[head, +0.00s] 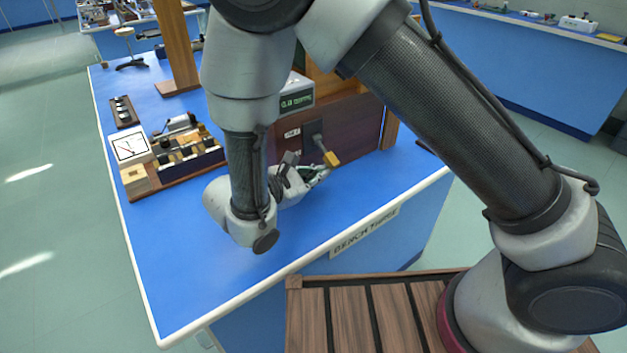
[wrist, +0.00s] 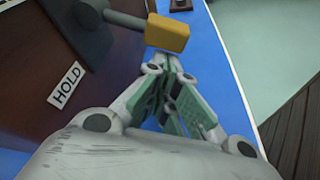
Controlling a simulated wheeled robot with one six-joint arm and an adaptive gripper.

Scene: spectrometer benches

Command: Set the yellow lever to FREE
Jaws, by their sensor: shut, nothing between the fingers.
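The yellow lever (head: 332,159) is a yellow block on a grey arm, fixed to the front of a dark wooden panel (head: 357,126). In the wrist view the yellow block (wrist: 167,34) is at the top centre, on its grey arm. A white HOLD label (wrist: 66,87) is on the panel below and left of the lever's mount. My gripper (head: 322,172) is shut and empty, just below the yellow block. In the wrist view my gripper (wrist: 170,62) has its fingertips close under the block; I cannot tell whether they touch.
The blue bench top (head: 185,260) is clear at the front left. A wooden tray of parts (head: 180,175) and a white dial (head: 130,147) stand left of my arm. A display (head: 296,101) sits above the panel. A BENCH sign (head: 363,233) is on the front edge.

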